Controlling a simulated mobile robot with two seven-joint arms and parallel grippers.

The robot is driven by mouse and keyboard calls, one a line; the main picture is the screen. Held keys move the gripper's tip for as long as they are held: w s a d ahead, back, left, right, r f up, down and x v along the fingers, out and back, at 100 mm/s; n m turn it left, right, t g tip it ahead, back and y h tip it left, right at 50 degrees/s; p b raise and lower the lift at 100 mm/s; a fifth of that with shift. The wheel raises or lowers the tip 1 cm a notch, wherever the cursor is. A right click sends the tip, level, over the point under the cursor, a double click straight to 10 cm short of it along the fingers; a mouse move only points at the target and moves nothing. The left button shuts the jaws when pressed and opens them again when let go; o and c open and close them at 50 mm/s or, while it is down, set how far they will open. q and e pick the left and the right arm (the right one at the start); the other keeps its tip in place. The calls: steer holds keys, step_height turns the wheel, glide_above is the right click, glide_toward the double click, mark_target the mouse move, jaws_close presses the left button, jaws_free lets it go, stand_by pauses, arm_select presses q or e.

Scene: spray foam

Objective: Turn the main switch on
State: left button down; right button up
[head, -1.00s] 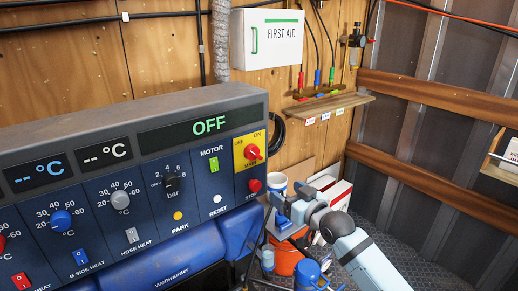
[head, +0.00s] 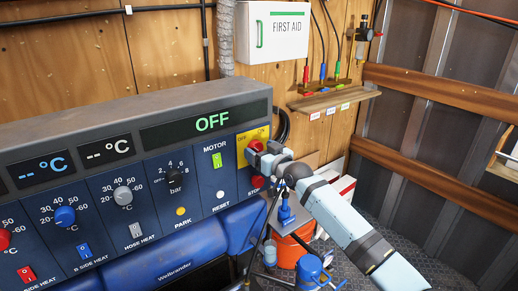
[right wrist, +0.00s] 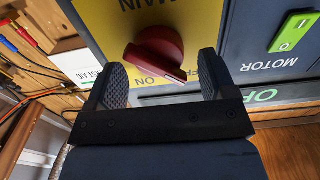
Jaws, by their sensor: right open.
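The main switch is a red rotary knob (head: 256,145) on a yellow plate (head: 241,150) at the right end of the blue control panel. The panel display (head: 212,123) reads OFF. My right gripper (head: 259,155) is at the knob in the head view. In the right wrist view its open fingers (right wrist: 160,73) stand on either side of the knob, with gaps visible. My left gripper is not in view.
The red stop button (head: 257,182) is just below my right gripper. The green motor switch (head: 217,160) is to the left. A first aid box (head: 277,35) and a small wooden shelf (head: 335,101) are on the wall. An orange bucket (head: 292,248) stands below.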

steer(key=shift+w+a, duration=0.3)
steer(key=shift+w, duration=0.15)
steer(key=c, duration=0.8)
steer(key=shift+c, duration=0.2)
